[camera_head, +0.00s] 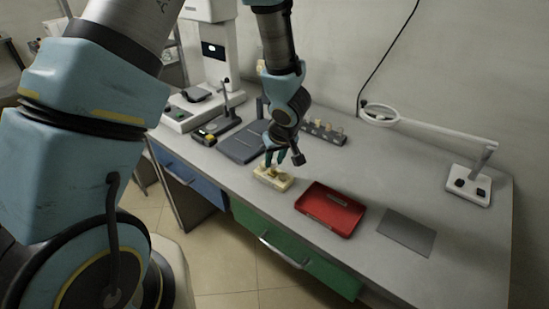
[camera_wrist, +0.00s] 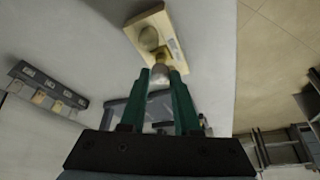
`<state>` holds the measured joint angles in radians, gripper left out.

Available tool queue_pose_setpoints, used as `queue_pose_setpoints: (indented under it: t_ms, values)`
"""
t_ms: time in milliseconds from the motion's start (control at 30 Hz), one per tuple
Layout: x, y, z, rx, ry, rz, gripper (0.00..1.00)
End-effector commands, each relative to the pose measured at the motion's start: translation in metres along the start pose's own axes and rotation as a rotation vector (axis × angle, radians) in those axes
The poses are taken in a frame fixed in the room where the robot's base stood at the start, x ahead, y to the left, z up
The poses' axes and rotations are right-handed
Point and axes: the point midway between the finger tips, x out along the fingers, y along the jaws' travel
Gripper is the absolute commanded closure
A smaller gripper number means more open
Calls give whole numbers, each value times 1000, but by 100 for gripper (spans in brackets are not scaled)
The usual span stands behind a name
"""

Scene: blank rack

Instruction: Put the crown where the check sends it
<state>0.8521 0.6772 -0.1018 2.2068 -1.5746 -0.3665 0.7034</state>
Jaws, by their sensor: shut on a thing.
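My gripper (camera_head: 278,158), with green fingers, is low over the desk, right at a cream block (camera_head: 272,176). In the wrist view its fingertips (camera_wrist: 160,77) are shut on a small pale piece, which looks like the crown (camera_wrist: 160,72). The cream block (camera_wrist: 170,29) lies just beyond the fingertips there, with a round pale hollow or disc in its top. I cannot tell whether the crown still touches the block. In the head view the fingers hide the crown.
A red tray (camera_head: 318,218) and a grey mat (camera_head: 406,232) lie to the right. A rack (camera_head: 323,133) with several blanks stands behind. A dark grey flat unit (camera_head: 240,144), a white machine (camera_head: 217,62) and a magnifier lamp (camera_head: 468,185) are around. Green (camera_head: 283,248) and blue (camera_head: 190,180) drawers are below.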

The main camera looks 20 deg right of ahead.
Motion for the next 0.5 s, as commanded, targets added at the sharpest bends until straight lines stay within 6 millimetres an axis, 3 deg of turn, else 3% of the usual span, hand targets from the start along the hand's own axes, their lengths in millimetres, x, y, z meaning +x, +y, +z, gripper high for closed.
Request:
queue_pose_setpoints:
  t_ms: [500]
  values:
    - [5,0,2,0,0,0,100]
